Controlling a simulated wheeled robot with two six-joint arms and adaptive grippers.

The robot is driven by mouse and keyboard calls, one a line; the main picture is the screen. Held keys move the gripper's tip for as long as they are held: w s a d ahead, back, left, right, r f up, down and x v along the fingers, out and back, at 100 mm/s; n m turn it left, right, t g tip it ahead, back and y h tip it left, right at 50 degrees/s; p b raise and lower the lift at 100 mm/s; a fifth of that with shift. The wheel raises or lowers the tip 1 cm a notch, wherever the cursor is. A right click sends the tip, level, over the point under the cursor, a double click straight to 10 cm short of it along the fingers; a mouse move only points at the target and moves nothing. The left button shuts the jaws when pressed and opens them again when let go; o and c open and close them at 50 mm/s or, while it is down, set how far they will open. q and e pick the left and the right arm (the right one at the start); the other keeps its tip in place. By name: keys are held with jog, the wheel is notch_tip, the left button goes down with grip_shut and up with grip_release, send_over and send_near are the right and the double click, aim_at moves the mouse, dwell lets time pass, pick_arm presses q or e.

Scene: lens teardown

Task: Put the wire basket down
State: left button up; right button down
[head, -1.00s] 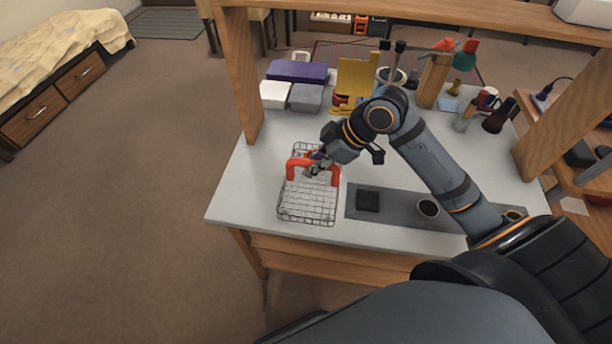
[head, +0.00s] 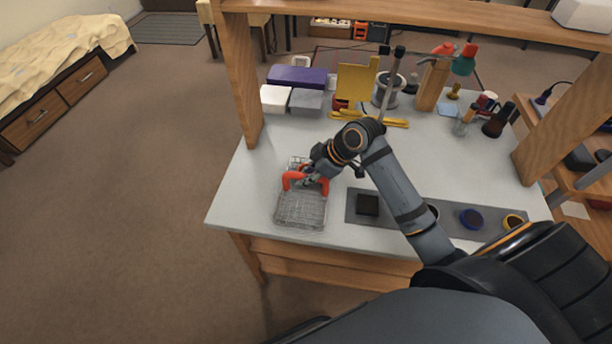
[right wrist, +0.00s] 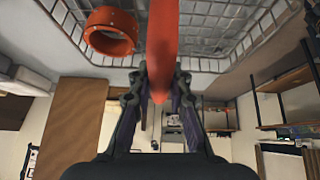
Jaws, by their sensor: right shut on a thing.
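The wire basket (head: 301,209) is a pale rectangular mesh tray with a red arched handle (head: 293,178). It is at the left part of the white table. My right gripper (head: 308,174) is shut on the handle, above the basket. In the right wrist view the fingers (right wrist: 160,84) close on the red handle (right wrist: 163,40), with the basket's mesh (right wrist: 215,38) behind. An orange ring (right wrist: 110,32) shows by the mesh. The basket looks level and low; I cannot tell whether it touches the table. My left gripper is not in view.
A grey mat (head: 390,222) with a dark square pad (head: 368,204) and a blue round part (head: 471,218) lies to the right of the basket. Boxes (head: 297,76) stand at the back. A wooden post (head: 241,85) rises at the left. Table left of the basket is clear.

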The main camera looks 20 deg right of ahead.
jog(key=shift+f, duration=0.15)
jog(key=c, duration=1.3)
grip_release()
jog(key=shift+o, duration=0.2)
jog(key=shift+r, duration=0.2)
jog(key=p+v, duration=0.1)
jog(key=v, duration=0.9)
jog(key=shift+s+d+r, duration=0.1)
jog(key=shift+d+r, duration=0.05)
jog(key=shift+p+v, duration=0.6)
jog(key=shift+v, duration=0.2)
